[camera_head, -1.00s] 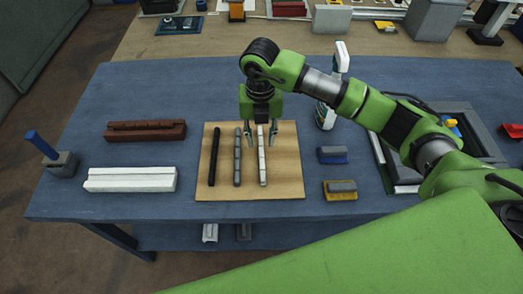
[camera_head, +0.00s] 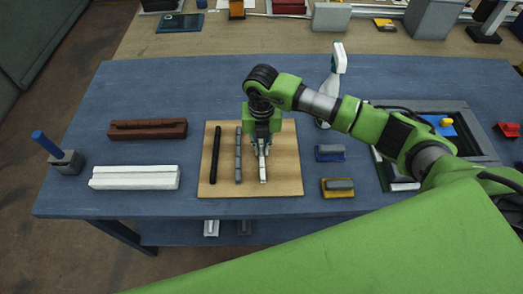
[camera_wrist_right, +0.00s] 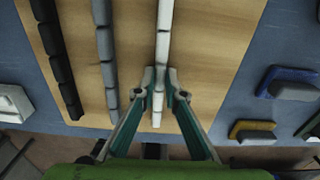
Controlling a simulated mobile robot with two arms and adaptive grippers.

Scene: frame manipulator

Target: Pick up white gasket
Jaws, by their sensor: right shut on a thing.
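The white gasket (camera_head: 263,172) is a thin segmented strip on the right part of the wooden board (camera_head: 288,182). It also shows in the right wrist view (camera_wrist_right: 164,38), running up the picture between the fingertips. My right gripper (camera_head: 261,151) is down at the board and shut on the white gasket. In the right wrist view its two fingers (camera_wrist_right: 159,80) press on the strip from both sides. The gasket's upper part is hidden behind the gripper in the head view. My left gripper is not in view.
A grey gasket (camera_head: 239,155) and a black gasket (camera_head: 215,155) lie left of it on the board. Brown (camera_head: 147,129) and white (camera_head: 135,176) blocks lie farther left. Blue (camera_head: 329,153) and yellow (camera_head: 338,188) tools lie right. A spray bottle (camera_head: 335,75) stands behind.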

